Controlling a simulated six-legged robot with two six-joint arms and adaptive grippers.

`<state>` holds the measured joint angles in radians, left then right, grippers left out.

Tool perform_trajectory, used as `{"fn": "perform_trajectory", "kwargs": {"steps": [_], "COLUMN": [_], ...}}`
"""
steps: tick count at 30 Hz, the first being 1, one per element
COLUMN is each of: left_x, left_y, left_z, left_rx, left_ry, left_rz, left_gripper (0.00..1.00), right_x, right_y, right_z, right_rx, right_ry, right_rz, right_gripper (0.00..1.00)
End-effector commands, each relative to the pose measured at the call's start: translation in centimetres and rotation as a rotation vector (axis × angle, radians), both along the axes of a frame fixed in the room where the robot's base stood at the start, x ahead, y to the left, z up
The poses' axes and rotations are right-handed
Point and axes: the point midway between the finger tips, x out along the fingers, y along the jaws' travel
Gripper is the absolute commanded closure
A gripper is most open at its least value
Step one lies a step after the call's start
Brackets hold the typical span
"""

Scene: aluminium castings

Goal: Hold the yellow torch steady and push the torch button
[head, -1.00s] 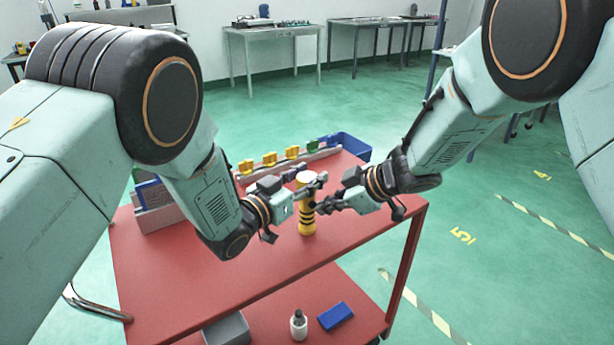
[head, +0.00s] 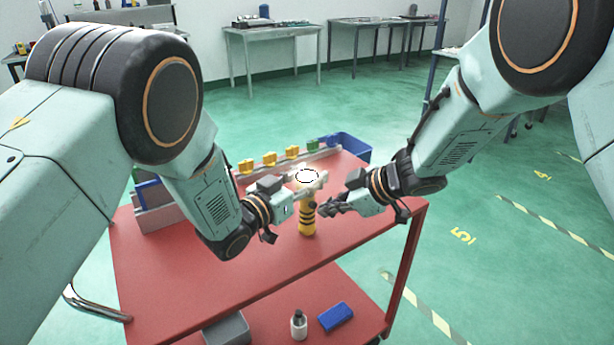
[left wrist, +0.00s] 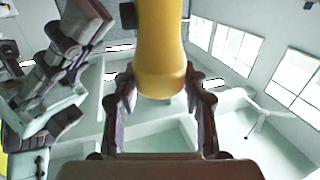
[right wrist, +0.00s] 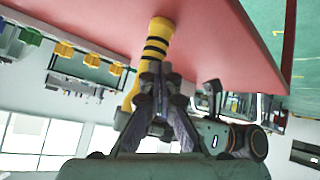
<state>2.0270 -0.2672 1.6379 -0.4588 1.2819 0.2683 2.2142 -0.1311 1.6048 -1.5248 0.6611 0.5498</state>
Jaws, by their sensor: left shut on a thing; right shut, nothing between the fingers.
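The yellow torch (head: 307,224) with black bands stands upright on the red cart top. Its upper end glows bright white in the head view. My left gripper (head: 311,187) is shut on the torch's upper part, coming from the left. The torch's yellow body also shows between the fingers in the left wrist view (left wrist: 162,50). My right gripper (head: 323,210) is shut and empty, just right of the torch's banded middle. In the right wrist view its closed fingertips (right wrist: 160,72) overlap the torch (right wrist: 160,32), and I cannot tell whether they touch it.
The red cart top (head: 210,275) is clear in front of the torch. Behind it are a grey rail with several yellow pieces (head: 269,159), a green piece (head: 312,145) and a blue bin (head: 350,147).

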Motion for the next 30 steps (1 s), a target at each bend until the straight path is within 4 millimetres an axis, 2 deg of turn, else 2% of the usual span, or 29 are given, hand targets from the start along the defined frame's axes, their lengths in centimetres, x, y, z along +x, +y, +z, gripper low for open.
{"fn": "perform_trajectory", "kwargs": {"steps": [6, 24, 30], "left_x": [0.0, 0.0, 0.0], "left_y": [0.0, 0.0, 0.0], "left_z": [-0.1, -0.1, -0.1], "left_rx": [0.0, 0.0, 0.0], "left_ry": [0.001, 0.001, 0.001], "left_rz": [0.0, 0.0, 0.0], "left_gripper": [0.96, 0.96, 0.96], "right_x": [-0.2, -4.1, -4.7], "right_y": [-0.2, -3.3, -3.7], "right_z": [0.0, 0.0, 0.0], "right_rx": [0.0, -0.001, 0.0], "right_ry": [0.001, 0.0, -0.001], "right_rz": [-0.001, -0.002, 0.001], "right_gripper": [1.0, 1.0, 1.0]}}
